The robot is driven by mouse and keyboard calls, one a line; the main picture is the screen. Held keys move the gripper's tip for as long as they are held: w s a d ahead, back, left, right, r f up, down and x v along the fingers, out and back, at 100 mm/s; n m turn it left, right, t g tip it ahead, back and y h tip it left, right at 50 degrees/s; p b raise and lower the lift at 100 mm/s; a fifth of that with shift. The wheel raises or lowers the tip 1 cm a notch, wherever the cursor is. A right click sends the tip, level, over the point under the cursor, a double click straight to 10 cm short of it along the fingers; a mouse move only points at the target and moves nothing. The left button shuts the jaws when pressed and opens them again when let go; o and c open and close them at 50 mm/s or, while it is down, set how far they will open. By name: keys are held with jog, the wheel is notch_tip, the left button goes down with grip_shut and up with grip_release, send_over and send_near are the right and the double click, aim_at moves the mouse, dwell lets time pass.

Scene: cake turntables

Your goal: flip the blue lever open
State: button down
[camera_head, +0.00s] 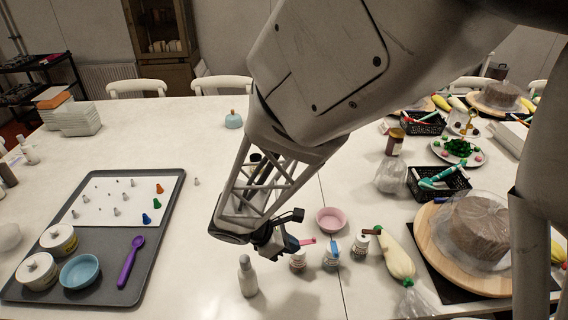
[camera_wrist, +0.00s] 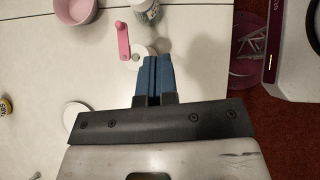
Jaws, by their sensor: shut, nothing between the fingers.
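My gripper (camera_head: 294,244), with blue fingers, is shut and empty, close to the pink-lever bottle and left of the blue lever. In the wrist view the shut fingers (camera_wrist: 154,68) lie beside the pink lever (camera_wrist: 123,41); I cannot make out the blue lever there.
A white bottle (camera_head: 247,276) stands left of the row, and a pink bowl (camera_head: 330,219) behind it. A yellow-white squash (camera_head: 396,254) and a covered cake (camera_head: 480,232) are to the right.

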aim_at(333, 256)
jog(key=shift+w+d+f, duration=0.25)
jog(key=shift+d+f, duration=0.7)
jog(key=shift+d, duration=0.65)
jog(key=shift+w+d+f, duration=0.25)
jog(key=shift+d+f, duration=0.75)
jog(key=shift+d, duration=0.55)
jog(key=shift+w+d+f, duration=0.25)
jog(key=shift+d+f, duration=0.7)
jog(key=shift+d, duration=0.65)
